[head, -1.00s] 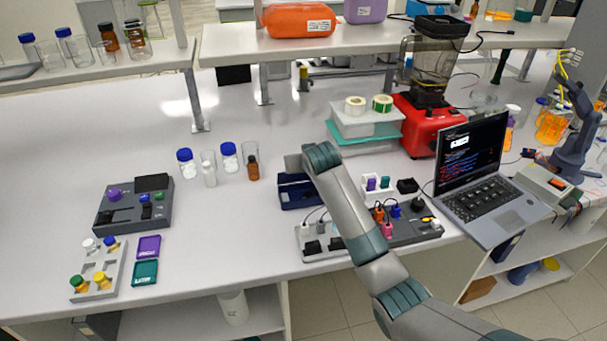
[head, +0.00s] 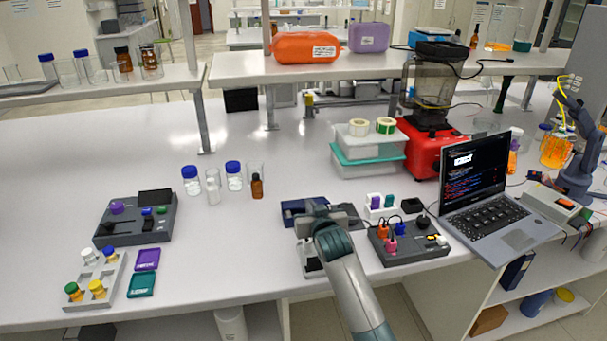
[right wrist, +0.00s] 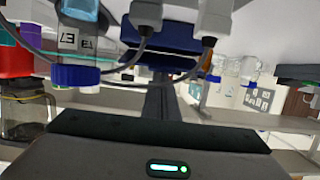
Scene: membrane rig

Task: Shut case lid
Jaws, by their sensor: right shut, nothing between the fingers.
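My right gripper (head: 312,212) is shut and empty, right at the case's near side. I cannot tell if it touches the case, or how far the lid stands open. In the right wrist view a dark blue part of the case (right wrist: 175,62) shows beyond the fingers (right wrist: 160,98). My left gripper is not in view.
A grey box with coloured plugs (head: 408,247) and a small white rack (head: 381,207) stand to the right, near the laptop (head: 490,190). Bottles and glass vials (head: 213,186) stand to the left. Cables hang close in the right wrist view (right wrist: 125,70).

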